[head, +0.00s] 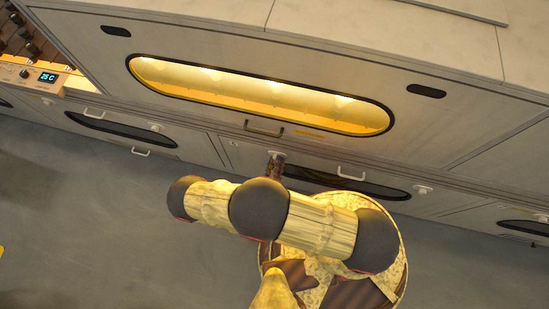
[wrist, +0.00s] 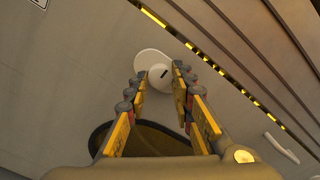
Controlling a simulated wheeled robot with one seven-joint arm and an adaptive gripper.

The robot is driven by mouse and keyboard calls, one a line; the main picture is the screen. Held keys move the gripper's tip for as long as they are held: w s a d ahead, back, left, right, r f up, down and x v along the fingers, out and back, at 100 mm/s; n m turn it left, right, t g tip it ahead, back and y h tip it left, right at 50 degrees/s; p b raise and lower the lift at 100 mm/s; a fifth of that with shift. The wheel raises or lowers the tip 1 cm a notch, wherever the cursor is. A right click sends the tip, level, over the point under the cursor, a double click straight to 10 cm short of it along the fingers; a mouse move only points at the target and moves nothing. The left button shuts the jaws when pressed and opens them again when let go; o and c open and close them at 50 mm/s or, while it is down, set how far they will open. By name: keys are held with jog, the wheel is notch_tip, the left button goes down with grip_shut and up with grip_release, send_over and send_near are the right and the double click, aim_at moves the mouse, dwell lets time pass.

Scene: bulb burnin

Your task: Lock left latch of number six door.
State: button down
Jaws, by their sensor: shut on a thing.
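In the wrist view, a white latch (wrist: 151,59) has a round knob with a dark slot and a lobe pointing up-left. My gripper (wrist: 162,76) has its two fingers closed in on either side of the knob. In the head view, the gripper (head: 275,168) is at the upper left of a lower door with a dark oval window (head: 375,187), largely hidden behind my arm. The white latch (head: 277,153) shows just above it. I cannot read a number on this door. Its handle (head: 351,174) and right latch (head: 422,190) are visible.
A large upper door with a lit yellow window (head: 260,95) and a dark handle (head: 263,129) is above. Another lower door with a dark window (head: 120,130) is to the left. A control panel reading 25 C (head: 47,77) is at upper left.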

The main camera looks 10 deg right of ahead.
jog(key=shift+f, duration=0.1)
dwell(0.3)
jog(key=c, duration=1.5)
grip_release()
notch_tip(320, 180, up, 10)
jog(key=shift+r, duration=0.1)
